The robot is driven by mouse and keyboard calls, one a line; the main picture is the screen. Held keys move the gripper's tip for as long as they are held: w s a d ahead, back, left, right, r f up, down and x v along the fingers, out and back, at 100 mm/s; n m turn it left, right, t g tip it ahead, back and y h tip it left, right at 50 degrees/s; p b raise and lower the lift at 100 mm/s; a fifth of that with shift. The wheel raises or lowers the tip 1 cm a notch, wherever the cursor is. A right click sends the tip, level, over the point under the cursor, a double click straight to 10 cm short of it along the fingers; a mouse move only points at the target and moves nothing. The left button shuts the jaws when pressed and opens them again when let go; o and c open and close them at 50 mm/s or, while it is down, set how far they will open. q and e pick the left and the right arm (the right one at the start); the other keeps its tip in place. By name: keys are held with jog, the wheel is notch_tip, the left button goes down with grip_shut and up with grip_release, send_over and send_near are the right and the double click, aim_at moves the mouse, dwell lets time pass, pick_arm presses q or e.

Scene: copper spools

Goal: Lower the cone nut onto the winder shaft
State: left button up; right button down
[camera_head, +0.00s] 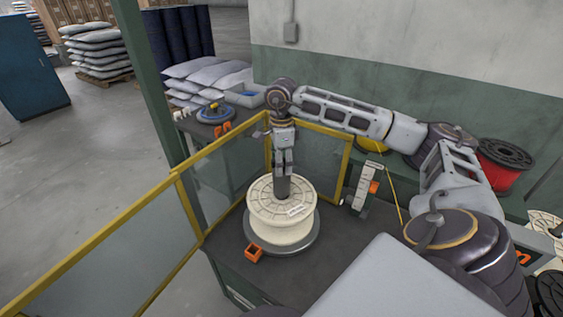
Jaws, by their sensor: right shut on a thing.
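A cream spool (275,228) stands flat on a round grey plate (308,240) of the winder. My right gripper (283,172) points straight down above the spool's centre. It is shut on the dark grey cone nut (283,188), which is upright at the middle of the spool's top flange. The winder shaft is hidden by the nut and the spool. I cannot tell how far the nut sits over the shaft. My left gripper is not in view.
Yellow-framed clear guard panels (228,176) stand behind and left of the spool. An orange block (254,253) lies at the plate's front left. A grey upright device (362,188) with an orange part stands to the right. A red spool (502,163) is farther right.

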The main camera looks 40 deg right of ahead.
jog(key=shift+f+b, duration=0.45)
jog(key=shift+f, duration=0.45)
jog(key=c, duration=0.5)
grip_release()
jog(key=shift+c, duration=0.2)
jog(key=shift+r, duration=6)
jog(key=shift+s+a, duration=0.1)
